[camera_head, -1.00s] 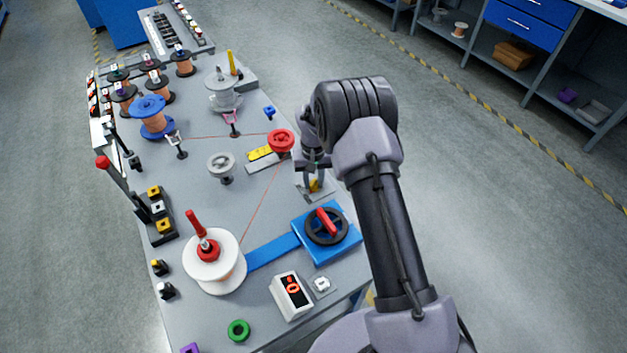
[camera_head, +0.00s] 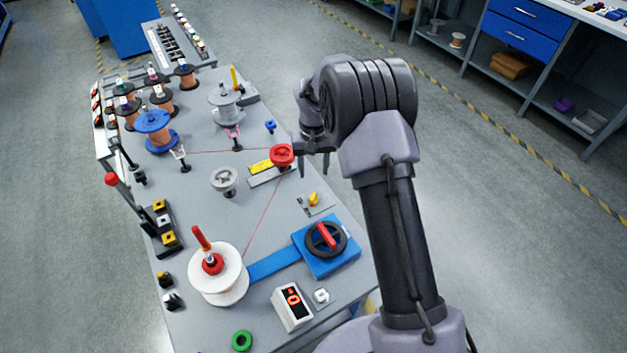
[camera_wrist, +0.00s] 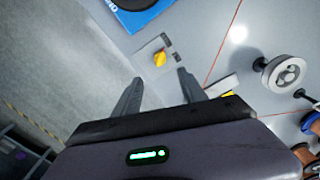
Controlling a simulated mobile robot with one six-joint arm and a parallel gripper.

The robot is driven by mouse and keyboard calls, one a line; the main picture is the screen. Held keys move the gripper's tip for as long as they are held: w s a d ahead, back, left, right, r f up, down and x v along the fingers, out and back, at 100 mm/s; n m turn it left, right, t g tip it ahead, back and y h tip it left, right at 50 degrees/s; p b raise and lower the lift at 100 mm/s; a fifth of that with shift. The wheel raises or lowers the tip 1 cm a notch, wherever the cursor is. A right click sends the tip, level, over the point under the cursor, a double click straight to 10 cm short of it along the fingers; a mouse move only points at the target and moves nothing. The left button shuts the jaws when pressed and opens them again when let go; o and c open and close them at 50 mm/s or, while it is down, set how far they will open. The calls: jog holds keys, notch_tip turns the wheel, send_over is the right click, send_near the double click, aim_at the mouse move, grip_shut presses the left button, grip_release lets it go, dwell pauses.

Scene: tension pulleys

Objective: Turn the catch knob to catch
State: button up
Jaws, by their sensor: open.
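The catch knob (camera_head: 314,199) is a small yellow knob on a grey plate with dark marks, near the right edge of the table. In the wrist view the knob (camera_wrist: 160,59) lies ahead of the fingertips, on its plate (camera_wrist: 146,50). My gripper (camera_head: 315,172) hangs above the table's right edge, beyond the knob and apart from it. In the wrist view my gripper (camera_wrist: 158,76) has its two fingers spread with nothing between them. The plate's marks are too small to read.
A red pulley (camera_head: 282,154) stands left of my gripper beside a yellow scale (camera_head: 261,166). A blue block with a black handwheel (camera_head: 326,238) sits nearer than the knob. A thin red wire (camera_head: 262,214) crosses the table. A grey pulley (camera_head: 224,178) stands further left.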

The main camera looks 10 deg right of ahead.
notch_tip(320, 180, up, 5)
jog(key=shift+f+p, duration=0.2)
jog(key=shift+p, duration=0.2)
jog(key=s+a+r+m+t+y+b, duration=0.1)
jog(key=s+a+r+m+t+b, duration=0.15)
jog(key=s+r, duration=1.5)
jog(key=s+a+m+t+y+b, duration=0.1)
jog(key=s+t+b, duration=0.1)
jog(key=s, duration=1.3)
jog(key=shift+s+r+t, duration=0.4)
jog(key=shift+t, duration=0.25)
jog(key=shift+o, duration=0.4)
jog(key=shift+a, duration=0.1)
